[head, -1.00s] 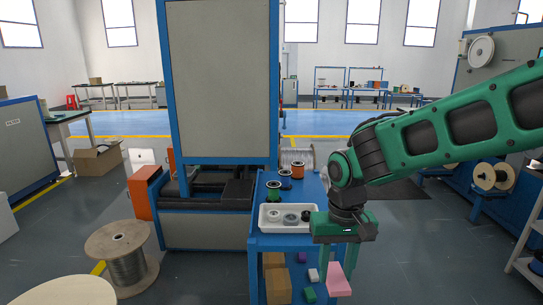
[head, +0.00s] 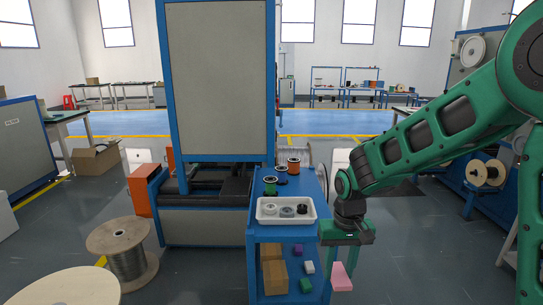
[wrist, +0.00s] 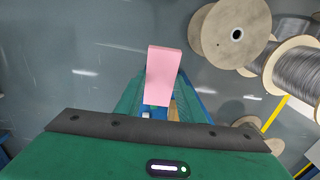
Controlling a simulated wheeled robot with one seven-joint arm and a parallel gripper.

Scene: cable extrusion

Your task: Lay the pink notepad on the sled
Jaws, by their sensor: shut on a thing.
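The pink notepad (head: 341,277) is a pale pink block hanging below my gripper (head: 340,262), to the right of the blue cart. My gripper is shut on it. In the wrist view the notepad (wrist: 163,72) stands out beyond the green fingers, and its near end lies between them. I cannot pick out the sled with certainty in either view. A dark, low carriage (head: 208,188) shows under the tall grey panel of the machine.
The blue cart (head: 250,240) carries a white tray (head: 262,222), several spools, and boxes and small blocks on its lower shelf. A wire reel (head: 122,250) stands at left. Grey floor is free right of the cart. The wrist view shows large reels (wrist: 230,33) at upper right.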

